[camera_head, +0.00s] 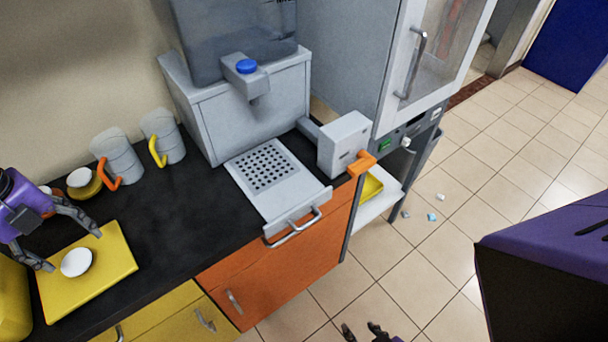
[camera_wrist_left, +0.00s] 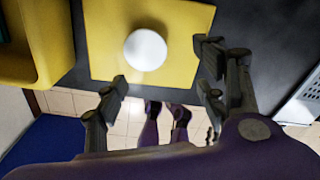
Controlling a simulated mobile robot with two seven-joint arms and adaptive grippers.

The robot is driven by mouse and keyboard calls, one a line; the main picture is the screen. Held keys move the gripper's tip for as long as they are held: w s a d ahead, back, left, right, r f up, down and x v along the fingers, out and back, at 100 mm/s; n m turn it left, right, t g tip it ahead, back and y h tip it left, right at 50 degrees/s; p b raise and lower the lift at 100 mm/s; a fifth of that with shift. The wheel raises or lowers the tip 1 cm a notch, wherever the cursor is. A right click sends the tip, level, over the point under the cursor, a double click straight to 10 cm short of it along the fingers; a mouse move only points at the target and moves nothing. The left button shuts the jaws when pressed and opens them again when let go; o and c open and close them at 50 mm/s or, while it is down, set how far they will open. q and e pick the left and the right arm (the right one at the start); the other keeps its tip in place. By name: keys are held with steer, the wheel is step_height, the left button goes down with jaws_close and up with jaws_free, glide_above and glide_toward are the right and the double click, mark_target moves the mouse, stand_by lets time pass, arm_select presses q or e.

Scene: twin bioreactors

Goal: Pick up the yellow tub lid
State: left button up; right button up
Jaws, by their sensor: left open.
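The yellow tub lid (camera_head: 110,262) is a flat yellow square with a round white knob (camera_head: 76,262). It lies on the black counter, at the lower left in the head view. It also shows at the top of the left wrist view (camera_wrist_left: 188,55), with the knob (camera_wrist_left: 145,49) near its middle. My left gripper (camera_head: 74,250) is open and empty, its fingers spread at the knob's far side in the head view. In the left wrist view the gripper (camera_wrist_left: 163,86) shows the knob beyond the fingertips, apart from them. My right gripper (camera_head: 365,331) shows only partly at the bottom edge.
A yellow tub (camera_head: 12,300) stands left of the lid and shows open in the left wrist view (camera_wrist_left: 50,45). Two mugs, with orange (camera_head: 118,158) and yellow (camera_head: 163,136) handles, stand behind. A dispenser with a perforated tray (camera_head: 266,168) stands right. The counter between is clear.

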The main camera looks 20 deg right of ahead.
mark_target(74, 262)
arm_select(q)
steer(key=shift+w+a+r+y, duration=0.15)
steer(key=shift+a+r+y, duration=0.15)
steer(key=shift+a, duration=0.4)
steer(key=shift+a+f, duration=0.15)
steer(key=shift+f, duration=0.15)
steer(key=f, duration=0.7)
steer(key=shift+s+a+p, duration=0.2)
steer(key=shift+a+p, duration=0.15)
steer(key=shift+p, duration=0.05)
steer(key=shift+r, duration=0.1)
steer(key=c, duration=1.3)
